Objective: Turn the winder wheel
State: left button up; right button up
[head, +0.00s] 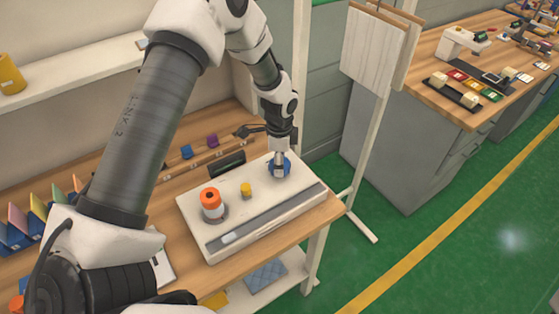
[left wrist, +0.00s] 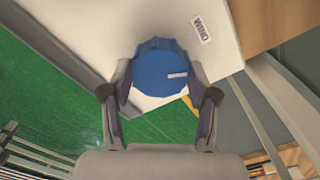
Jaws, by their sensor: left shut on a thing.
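The winder is a flat white box (head: 245,212) on the wooden bench. Its blue winder wheel (head: 289,166) sits at the box's far right end, partly hidden by the gripper. My left gripper (head: 279,170) comes down onto the wheel from above. In the left wrist view the blue wheel (left wrist: 160,62) fills the space between the two fingers, which are shut on its sides. A small pale mark shows on the wheel. My right gripper is not in view.
An orange and white spool (head: 211,203) and a small yellow peg (head: 246,190) stand on the box. A wooden bench (head: 325,213) edge lies just right of it. A stand with a pale board (head: 371,48) rises to the right, and green floor is free beyond.

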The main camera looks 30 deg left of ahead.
pick_arm(q)
jog(key=m, duration=0.6)
jog(key=shift+m, duration=0.3)
dwell(0.4)
jog(key=o, duration=1.2)
jog(key=shift+c, duration=0.2)
notch_tip(320, 180, up, 12)
